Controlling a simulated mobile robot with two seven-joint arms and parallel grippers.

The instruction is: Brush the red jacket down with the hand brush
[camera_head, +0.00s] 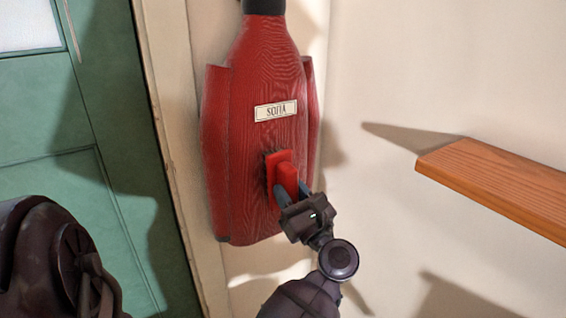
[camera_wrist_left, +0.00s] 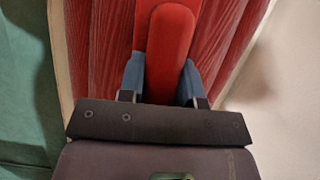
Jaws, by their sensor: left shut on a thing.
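The red jacket (camera_head: 262,75) hangs on the pale wall, with a dark collar at the top and a white label on its front. The red hand brush (camera_head: 286,174) is against the jacket's lower front, below the label, with a dark edge of bristles at its left. My left gripper (camera_head: 291,190) is shut on the brush handle, its blue-grey fingers on either side. In the left wrist view the handle (camera_wrist_left: 166,50) stands between the fingers (camera_wrist_left: 163,80), with the jacket's red surface (camera_wrist_left: 98,45) behind. The brush hides part of the jacket. My right gripper is out of view.
A wooden shelf (camera_head: 500,184) juts from the wall at the right. A green door (camera_head: 70,150) and its pale frame (camera_head: 172,110) stand left of the jacket. The wall between jacket and shelf is bare.

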